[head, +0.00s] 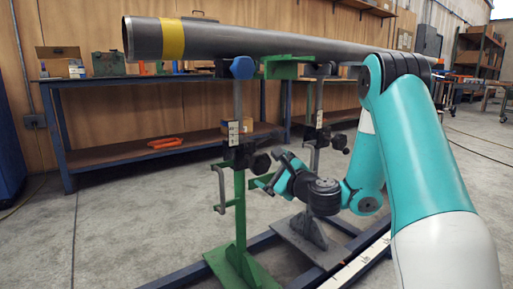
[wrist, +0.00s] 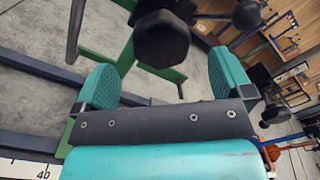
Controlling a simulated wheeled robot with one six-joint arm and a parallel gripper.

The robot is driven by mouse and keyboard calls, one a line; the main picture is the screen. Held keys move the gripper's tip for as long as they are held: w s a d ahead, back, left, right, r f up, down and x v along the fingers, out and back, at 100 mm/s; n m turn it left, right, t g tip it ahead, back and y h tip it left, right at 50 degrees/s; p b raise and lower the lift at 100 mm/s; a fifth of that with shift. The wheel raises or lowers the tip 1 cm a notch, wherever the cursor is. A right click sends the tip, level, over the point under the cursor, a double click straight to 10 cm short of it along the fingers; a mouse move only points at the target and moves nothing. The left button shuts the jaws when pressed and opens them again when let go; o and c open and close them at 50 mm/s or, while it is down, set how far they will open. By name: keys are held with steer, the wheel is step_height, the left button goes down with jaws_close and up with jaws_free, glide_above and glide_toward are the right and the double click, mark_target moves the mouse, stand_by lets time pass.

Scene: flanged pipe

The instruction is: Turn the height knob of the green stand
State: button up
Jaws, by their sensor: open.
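The green stand (head: 240,215) stands upright under the near end of a long grey pipe (head: 270,42). Its height knob (head: 262,163) is dark and sits on the right side of the post, below the white scale. In the wrist view the knob (wrist: 162,40) is a dark faceted head, seen end-on. My gripper (head: 268,170) is open and faces the knob from the right. In the wrist view its two green-padded fingers (wrist: 163,68) stand left and right of the knob, with visible gaps to both. How deep the knob lies between them is hard to tell.
A second, grey-based stand (head: 312,238) with its own dark knob (head: 339,141) stands close behind my gripper. Dark blue floor rails (head: 190,270) and a scale strip (head: 358,262) run below. A workbench (head: 95,160) lines the wall; the floor at left is clear.

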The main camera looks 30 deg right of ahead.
mark_target(262, 167)
steer(key=w+p, duration=0.2)
steer(key=w, duration=0.5)
steer(key=shift+w+a, duration=0.15)
steer(key=shift+w, duration=0.2)
steer(key=c, duration=0.9)
steer(key=shift+n, duration=0.3)
steer(key=n+b, duration=0.1)
steer(key=n, duration=0.1)
steer(key=n+b, duration=0.1)
steer(key=n, duration=0.1)
steer(key=shift+f+n, duration=0.2)
steer(key=shift+n, duration=0.1)
steer(key=n+b, duration=0.2)
steer(key=n, duration=0.1)
steer(key=n+b, duration=0.2)
steer(key=n, duration=0.1)
steer(key=shift+f+n, duration=0.2)
steer(key=shift+n, duration=0.1)
steer(key=n+b, duration=0.5)
steer(key=n, duration=0.1)
steer(key=shift+f, duration=0.15)
steer(key=shift+n+b, duration=1.6)
steer(key=shift+n, duration=0.3)
